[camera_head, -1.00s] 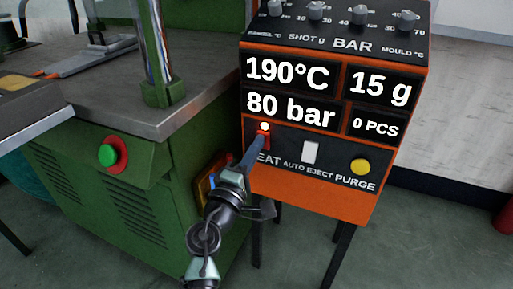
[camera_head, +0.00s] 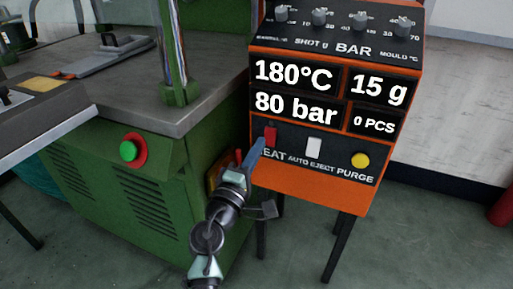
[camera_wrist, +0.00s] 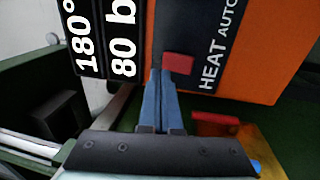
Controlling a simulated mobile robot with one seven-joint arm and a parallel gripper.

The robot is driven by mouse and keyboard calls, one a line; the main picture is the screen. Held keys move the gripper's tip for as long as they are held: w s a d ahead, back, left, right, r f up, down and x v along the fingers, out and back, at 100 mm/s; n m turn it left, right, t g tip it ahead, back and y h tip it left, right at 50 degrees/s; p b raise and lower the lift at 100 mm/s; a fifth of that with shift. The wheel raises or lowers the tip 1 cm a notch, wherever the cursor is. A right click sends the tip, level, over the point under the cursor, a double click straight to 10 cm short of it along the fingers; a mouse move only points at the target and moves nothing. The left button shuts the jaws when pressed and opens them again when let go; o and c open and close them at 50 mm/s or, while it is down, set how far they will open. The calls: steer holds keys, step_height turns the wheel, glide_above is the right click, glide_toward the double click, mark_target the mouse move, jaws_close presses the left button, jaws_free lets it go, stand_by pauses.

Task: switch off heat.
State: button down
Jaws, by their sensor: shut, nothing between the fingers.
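The red heat switch (camera_head: 270,136) is on the front of the orange control box (camera_head: 312,189), above the HEAT label. No lit lamp shows above it. The display (camera_head: 294,77) reads 180°C and 80 bar. In the wrist view the red switch (camera_wrist: 179,63) stands out from the black panel beside the word HEAT. My gripper (camera_head: 257,148) is shut and empty, with its blue fingertips just below and left of the switch. In the wrist view the fingertips (camera_wrist: 160,75) lie close beside the switch; I cannot tell whether they touch it.
A white auto eject switch (camera_head: 314,148) and a yellow purge button (camera_head: 360,160) are to the right on the same panel. The green machine (camera_head: 120,205) with its green button (camera_head: 129,151) stands to the left. A red handle (camera_wrist: 215,124) is close below my fingers.

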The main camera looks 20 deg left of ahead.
steer(key=s+r+p, duration=0.2)
steer(key=s, duration=0.7)
steer(key=shift+s+a+p, duration=0.15)
steer(key=shift+s+p, duration=0.15)
steer(key=shift+p, duration=0.1)
